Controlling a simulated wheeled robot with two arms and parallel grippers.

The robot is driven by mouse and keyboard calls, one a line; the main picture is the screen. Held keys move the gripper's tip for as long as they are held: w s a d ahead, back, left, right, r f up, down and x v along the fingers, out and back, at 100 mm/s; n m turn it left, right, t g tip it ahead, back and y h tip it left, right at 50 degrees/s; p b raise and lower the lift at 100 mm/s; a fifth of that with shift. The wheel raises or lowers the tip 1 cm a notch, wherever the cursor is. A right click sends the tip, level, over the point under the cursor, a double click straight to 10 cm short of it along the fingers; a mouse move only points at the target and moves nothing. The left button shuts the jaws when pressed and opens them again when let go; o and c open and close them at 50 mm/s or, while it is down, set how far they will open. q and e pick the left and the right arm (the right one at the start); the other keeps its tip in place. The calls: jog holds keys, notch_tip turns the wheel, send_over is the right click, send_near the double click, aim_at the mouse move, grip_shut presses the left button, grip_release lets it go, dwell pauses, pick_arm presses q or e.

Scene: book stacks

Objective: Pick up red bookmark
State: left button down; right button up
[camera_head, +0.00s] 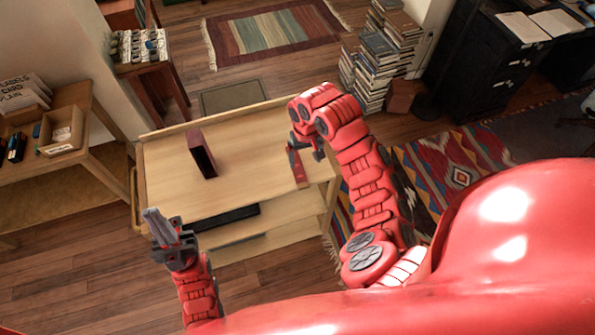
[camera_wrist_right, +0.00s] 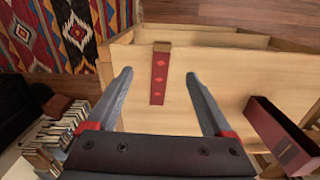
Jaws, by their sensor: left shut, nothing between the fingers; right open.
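The red bookmark (camera_wrist_right: 159,80) is a thin red strip with light diamond marks and a brown end, lying flat on the wooden cart top (camera_head: 240,135). In the head view the bookmark (camera_head: 298,170) is near the cart's right edge, partly hidden by my right gripper. My right gripper (camera_head: 305,150) is open above the bookmark; in the right wrist view the bookmark shows between and beyond its fingertips (camera_wrist_right: 159,75), not touching them. My left gripper (camera_head: 155,222) is shut and empty, in front of the cart's near left corner.
A dark red book (camera_head: 201,153) stands upright on the cart top, left of the bookmark, and also shows at the right of the wrist view (camera_wrist_right: 280,135). A dark flat object (camera_head: 225,217) lies on the shelf below. Book stacks (camera_head: 385,55) stand on the floor behind.

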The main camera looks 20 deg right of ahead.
jog(key=b, duration=0.4)
send_over(303, 184)
jog(key=f, duration=0.8)
jog(key=shift+w+d+f, duration=0.15)
jog(key=shift+d+f, duration=0.1)
jog(key=shift+f, duration=0.05)
jog(key=shift+a+f+p, duration=0.1)
jog(key=shift+f+p, duration=0.2)
jog(key=shift+p, duration=0.3)
notch_tip(303, 184, down, 3)
jog(key=shift+a+p, duration=0.15)
jog(key=shift+p, duration=0.7)
jog(key=shift+f, duration=0.8)
grip_shut()
